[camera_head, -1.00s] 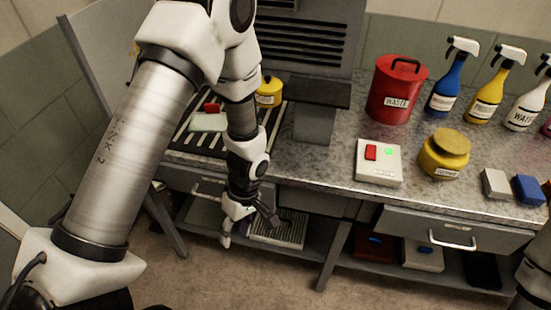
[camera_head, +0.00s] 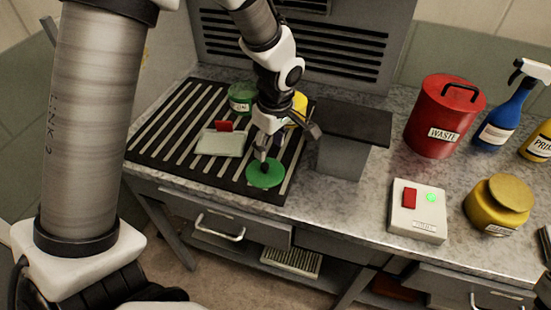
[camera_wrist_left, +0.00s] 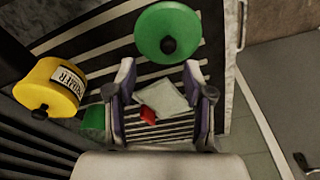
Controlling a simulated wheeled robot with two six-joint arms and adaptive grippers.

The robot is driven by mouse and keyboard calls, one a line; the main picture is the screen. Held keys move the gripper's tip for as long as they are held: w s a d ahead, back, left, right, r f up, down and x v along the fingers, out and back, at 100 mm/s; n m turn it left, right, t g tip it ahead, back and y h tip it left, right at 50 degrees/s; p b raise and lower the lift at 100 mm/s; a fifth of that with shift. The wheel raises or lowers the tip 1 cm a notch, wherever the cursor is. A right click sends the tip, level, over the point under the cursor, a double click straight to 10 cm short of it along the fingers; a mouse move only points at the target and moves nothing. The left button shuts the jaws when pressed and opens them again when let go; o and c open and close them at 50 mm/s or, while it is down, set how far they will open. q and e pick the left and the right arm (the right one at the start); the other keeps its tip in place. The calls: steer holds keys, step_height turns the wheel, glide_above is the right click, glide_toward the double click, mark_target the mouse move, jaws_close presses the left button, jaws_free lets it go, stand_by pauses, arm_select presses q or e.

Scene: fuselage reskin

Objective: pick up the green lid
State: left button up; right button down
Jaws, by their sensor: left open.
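The green lid (camera_head: 264,173) is a round disc with a dark knob, lying flat near the front edge of the slatted black mat. It also shows in the left wrist view (camera_wrist_left: 160,20), top side toward the camera. My right gripper is not in view.
On the slatted mat (camera_head: 150,140) stand a green can (camera_head: 240,98), a pale block with a red part (camera_head: 220,143) and a yellow primer can (camera_wrist_left: 45,88). A grey stand (camera_head: 343,160) is right of the lid. A red waste bin (camera_head: 440,120) and switch box (camera_head: 418,212) are farther right.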

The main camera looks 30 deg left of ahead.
mark_target(265, 166)
arm_select(q)
steer(key=f, duration=0.1)
steer(key=s+f, duration=0.1)
steer(key=f+p, duration=0.1)
steer(key=shift+s+a+f, duration=0.2)
steer(key=shift+s+f, duration=0.05)
steer(key=shift+s, duration=0.1)
steer(key=f, duration=0.1)
steer(key=w+f, duration=0.1)
steer(key=f, duration=0.1)
steer(key=shift+a, duration=0.15)
steer(key=shift+s+r, duration=0.15)
steer(key=shift+s, duration=0.05)
steer(key=shift+c, duration=1.4)
jaws_close()
